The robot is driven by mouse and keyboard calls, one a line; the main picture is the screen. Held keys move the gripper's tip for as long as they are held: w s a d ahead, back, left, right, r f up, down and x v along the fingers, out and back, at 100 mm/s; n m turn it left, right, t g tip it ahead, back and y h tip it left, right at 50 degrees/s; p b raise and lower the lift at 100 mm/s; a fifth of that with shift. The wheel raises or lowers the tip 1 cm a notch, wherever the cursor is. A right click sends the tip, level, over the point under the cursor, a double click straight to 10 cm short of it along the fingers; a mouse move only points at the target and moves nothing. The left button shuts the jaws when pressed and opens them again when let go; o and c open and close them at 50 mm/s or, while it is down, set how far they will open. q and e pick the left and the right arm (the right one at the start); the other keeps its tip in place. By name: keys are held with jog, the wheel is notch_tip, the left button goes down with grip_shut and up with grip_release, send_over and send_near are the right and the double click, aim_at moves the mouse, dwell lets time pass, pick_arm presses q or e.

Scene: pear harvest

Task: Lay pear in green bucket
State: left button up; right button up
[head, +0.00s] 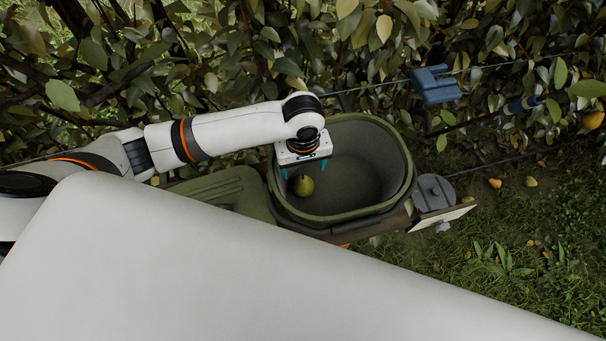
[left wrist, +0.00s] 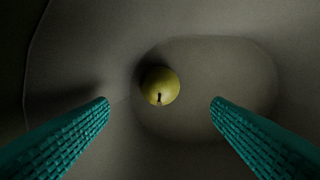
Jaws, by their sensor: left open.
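A yellow-green pear (head: 303,186) is inside the green bucket (head: 345,219), at the left side of its grey interior. In the left wrist view the pear (left wrist: 159,86) shows stem towards the camera, against the grey inner surface. My left gripper (head: 304,172) is over the left part of the bucket, pointing down. Its two teal fingers (left wrist: 160,112) are spread wide with the pear between and beyond them, touching neither. My right gripper is not in view.
A green lid-like panel (head: 225,190) lies left of the bucket. A grey round part (head: 434,190) stands at its right. A blue clamp-like object (head: 436,85) hangs by the hedge. Pears (head: 495,183) lie on the grass, and one orange-yellow fruit (head: 592,120) hangs at the right.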

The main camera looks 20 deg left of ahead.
aim_at(303, 179)
pick_arm(q)
jog(key=shift+r, duration=1.8)
